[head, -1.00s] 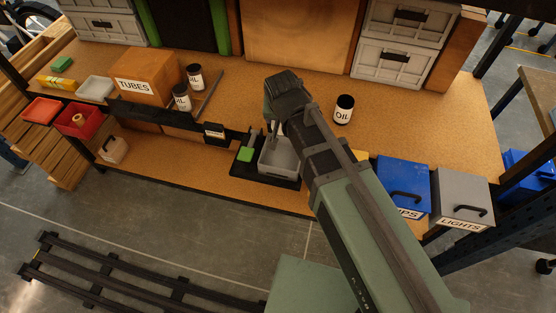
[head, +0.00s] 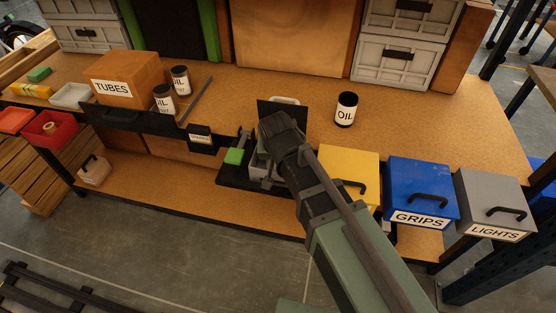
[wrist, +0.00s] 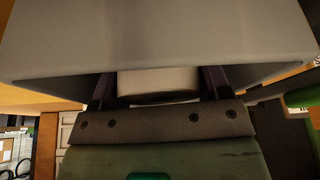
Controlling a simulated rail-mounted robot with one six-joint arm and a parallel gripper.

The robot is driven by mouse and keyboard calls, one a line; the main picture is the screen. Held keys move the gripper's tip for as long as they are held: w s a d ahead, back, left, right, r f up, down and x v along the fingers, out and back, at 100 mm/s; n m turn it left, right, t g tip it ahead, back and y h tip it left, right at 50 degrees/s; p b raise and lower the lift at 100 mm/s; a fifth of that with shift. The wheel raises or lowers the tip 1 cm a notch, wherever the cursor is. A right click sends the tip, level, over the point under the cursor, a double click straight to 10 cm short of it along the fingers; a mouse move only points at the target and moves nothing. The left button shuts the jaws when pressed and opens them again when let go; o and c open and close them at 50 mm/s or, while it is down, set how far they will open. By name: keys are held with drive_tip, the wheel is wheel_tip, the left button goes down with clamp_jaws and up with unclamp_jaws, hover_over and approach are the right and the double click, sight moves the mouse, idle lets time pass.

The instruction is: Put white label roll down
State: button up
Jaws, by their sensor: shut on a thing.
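The white label roll (wrist: 158,82) shows in the wrist view between the two dark fingers of my gripper (wrist: 158,88), which is shut on it. A broad grey surface (wrist: 160,35), which looks like a wall of the grey bin, fills the top of that view and hides part of the roll. In the head view my gripper (head: 265,160) points down at the grey bin (head: 256,168) on the black tray (head: 232,176). My arm covers much of the bin, and the roll cannot be made out there. I cannot tell whether the roll touches anything below.
A green block (head: 234,156) lies left of the bin. A yellow bin (head: 348,165), blue GRIPS bin (head: 420,180) and grey LIGHTS bin (head: 490,190) stand to the right. An OIL jar (head: 346,109) stands behind on the bench. Bench top between jar and drawers is clear.

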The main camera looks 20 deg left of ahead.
drive_tip(key=shift+f, duration=0.15)
drive_tip(key=o, duration=0.8)
drive_tip(key=shift+c, duration=0.2)
drive_tip(key=p+v, duration=1.1)
drive_tip(key=v, duration=0.1)
drive_tip(key=shift+r, duration=0.2)
drive_tip(key=s+d+f+m+g, duration=0.1)
drive_tip(key=d+g, duration=0.3)
drive_tip(key=d, duration=2.6)
drive_tip(key=shift+d+m+h, duration=0.35)
drive_tip(key=shift+m+h, duration=0.05)
drive_tip(key=shift+m, duration=0.3)
